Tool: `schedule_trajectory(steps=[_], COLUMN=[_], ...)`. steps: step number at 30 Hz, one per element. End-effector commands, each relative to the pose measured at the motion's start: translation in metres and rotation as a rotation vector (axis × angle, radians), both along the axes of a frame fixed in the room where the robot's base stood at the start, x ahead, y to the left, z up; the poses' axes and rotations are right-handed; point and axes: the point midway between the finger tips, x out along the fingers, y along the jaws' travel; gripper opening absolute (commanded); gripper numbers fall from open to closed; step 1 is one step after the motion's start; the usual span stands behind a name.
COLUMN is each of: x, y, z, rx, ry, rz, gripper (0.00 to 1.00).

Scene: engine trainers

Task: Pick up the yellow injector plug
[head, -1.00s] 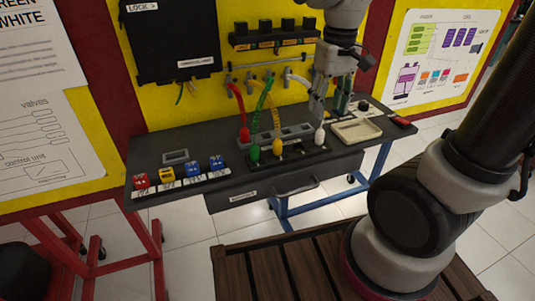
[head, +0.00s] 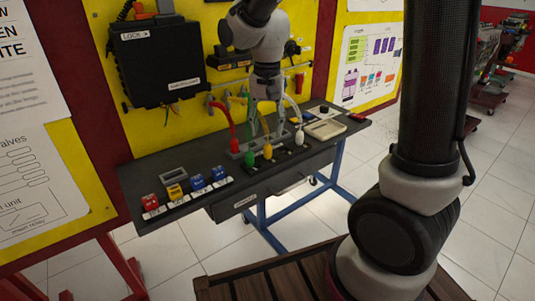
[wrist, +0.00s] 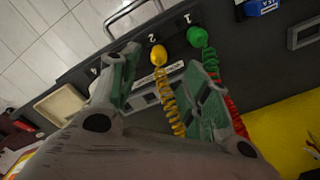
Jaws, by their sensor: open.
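The yellow injector plug (head: 267,152) stands upright on the dark strip at the front of the bench, between a green plug (head: 249,157) and a white plug (head: 299,137). A coiled yellow cord rises from it. In the wrist view the yellow plug (wrist: 158,55) shows in the gap between the two green-padded fingers, beyond their tips. My gripper (wrist: 160,72) is open and empty. In the head view my gripper (head: 267,116) hangs above and behind the yellow plug, and its fingertips are partly lost among the cords. The green plug (wrist: 197,36) is beside the right finger.
A red cord (head: 233,132) and several other cords hang close around my gripper. Red, yellow and blue blocks (head: 197,181) stand in a row at the bench's front left. A cream tray (head: 326,128) lies to the right. A drawer handle (wrist: 130,12) shows below the strip.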

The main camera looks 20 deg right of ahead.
Motion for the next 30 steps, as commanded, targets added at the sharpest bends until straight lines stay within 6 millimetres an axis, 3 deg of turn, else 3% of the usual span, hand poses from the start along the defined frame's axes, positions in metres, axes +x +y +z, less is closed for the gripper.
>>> schedule_trajectory(steps=[18, 26, 30], x=[-0.001, -0.001, -0.001], y=[-0.002, -0.002, -0.002], z=[-0.075, -0.078, -0.078], rx=[-0.001, 0.0, 0.0], ry=[0.003, 0.0, 0.0], rz=[-0.019, -0.019, -0.019], gripper=[0.47, 0.47, 0.23])
